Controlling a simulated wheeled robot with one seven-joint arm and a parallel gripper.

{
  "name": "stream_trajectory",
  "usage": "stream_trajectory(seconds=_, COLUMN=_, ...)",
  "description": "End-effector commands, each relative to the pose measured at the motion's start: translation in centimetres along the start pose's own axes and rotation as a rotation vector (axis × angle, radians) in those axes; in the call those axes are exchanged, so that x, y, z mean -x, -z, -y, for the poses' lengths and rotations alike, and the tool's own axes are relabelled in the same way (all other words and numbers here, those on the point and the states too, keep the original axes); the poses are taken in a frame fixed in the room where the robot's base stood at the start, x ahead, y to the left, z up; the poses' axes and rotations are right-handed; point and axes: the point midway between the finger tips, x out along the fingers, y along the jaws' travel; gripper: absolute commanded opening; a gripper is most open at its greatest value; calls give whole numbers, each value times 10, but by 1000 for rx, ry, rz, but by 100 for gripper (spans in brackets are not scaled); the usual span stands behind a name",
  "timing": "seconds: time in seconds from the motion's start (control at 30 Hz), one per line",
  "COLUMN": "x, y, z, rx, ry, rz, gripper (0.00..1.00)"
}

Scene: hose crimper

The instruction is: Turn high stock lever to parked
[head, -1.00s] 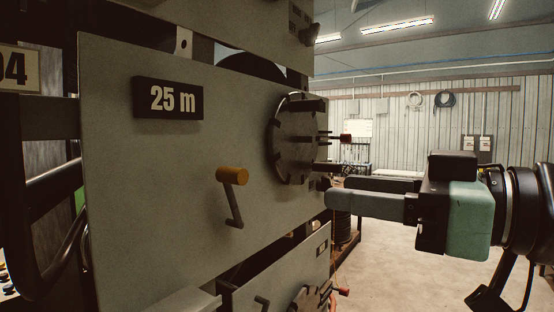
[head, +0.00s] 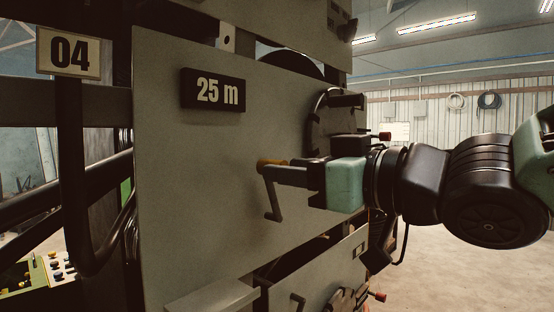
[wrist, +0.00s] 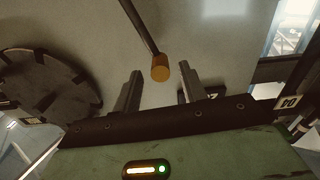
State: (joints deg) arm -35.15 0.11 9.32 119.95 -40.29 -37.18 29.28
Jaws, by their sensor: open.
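A dark crank lever (head: 271,203) with an orange knob (head: 265,163) is mounted on the grey panel marked 25 m (head: 190,190). Its knob is at the top and its arm runs down to the lower end. My gripper (head: 272,170) is beside the knob, coming from the right. In the wrist view, my gripper (wrist: 161,72) is open, with one finger on each side of the orange knob (wrist: 160,68), near the fingertips. A gap shows on the left; contact on the right cannot be told. The lever arm (wrist: 138,26) runs up and left from the knob.
A round dark flange with pegs (head: 325,125) sits at the panel's right edge, close behind my gripper; it shows at left in the wrist view (wrist: 45,88). Another panel with a small lever (head: 298,302) is below. A 04 sign (head: 69,54) hangs at left. Open floor lies right.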

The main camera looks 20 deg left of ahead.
Motion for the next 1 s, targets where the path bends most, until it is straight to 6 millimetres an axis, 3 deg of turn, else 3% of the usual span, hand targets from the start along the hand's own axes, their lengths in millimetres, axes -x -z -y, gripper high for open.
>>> stream_trajectory(seconds=0.2, x=-27, y=1, z=0, rx=-1, ry=1, rz=0, gripper=42)
stream_trajectory(seconds=0.6, x=-33, y=0, z=0, rx=1, ry=0, rz=0, gripper=42)
stream_trajectory(seconds=0.77, x=-33, y=0, z=0, rx=0, ry=0, rz=0, gripper=0)
stream_trajectory(seconds=1.0, x=-33, y=-2, z=1, rx=10, ry=0, rz=-1, gripper=0)
